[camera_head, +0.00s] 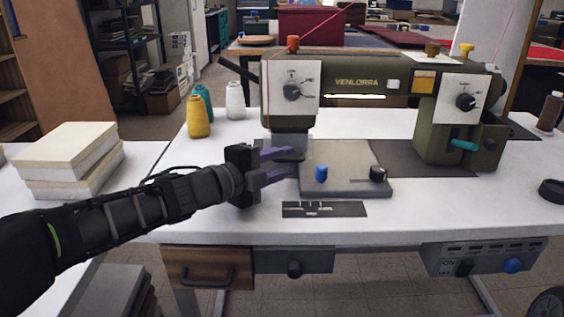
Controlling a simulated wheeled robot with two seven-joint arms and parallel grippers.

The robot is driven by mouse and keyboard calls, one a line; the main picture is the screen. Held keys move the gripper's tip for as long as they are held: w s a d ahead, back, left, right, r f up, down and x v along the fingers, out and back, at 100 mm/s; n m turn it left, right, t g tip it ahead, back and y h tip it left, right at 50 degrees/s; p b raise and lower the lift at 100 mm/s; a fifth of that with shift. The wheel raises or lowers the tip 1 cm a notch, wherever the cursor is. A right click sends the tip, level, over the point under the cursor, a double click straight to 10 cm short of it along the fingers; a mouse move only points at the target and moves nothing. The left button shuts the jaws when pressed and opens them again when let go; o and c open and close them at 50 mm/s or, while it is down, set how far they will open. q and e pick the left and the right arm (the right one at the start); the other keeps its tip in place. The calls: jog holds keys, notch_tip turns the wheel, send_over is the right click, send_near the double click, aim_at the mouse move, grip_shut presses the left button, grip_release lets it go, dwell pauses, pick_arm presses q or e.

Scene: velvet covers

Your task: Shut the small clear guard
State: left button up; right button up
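The olive sewing machine (345,75), marked VENLORRA, stands on the white table. Its needle head comes down at the left end, above the grey work plate (345,165). I cannot clearly make out the small clear guard; the area under the head is partly covered by my gripper. My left gripper (297,163) reaches in from the left, just below the head at the left edge of the plate. Its two purple fingers are spread apart, with nothing visible between them. My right gripper is not in view.
Yellow, teal and white thread spools (199,116) stand left of the machine. A dark strip (324,209) lies in front. Stacked pale blocks (70,155) are at left.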

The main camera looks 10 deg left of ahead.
pick_arm(q)
jog(key=p+v, duration=0.2)
jog(key=v, duration=0.5)
jog(key=shift+r, duration=0.15)
jog(key=shift+s+a, duration=0.15)
jog(key=shift+s, duration=0.15)
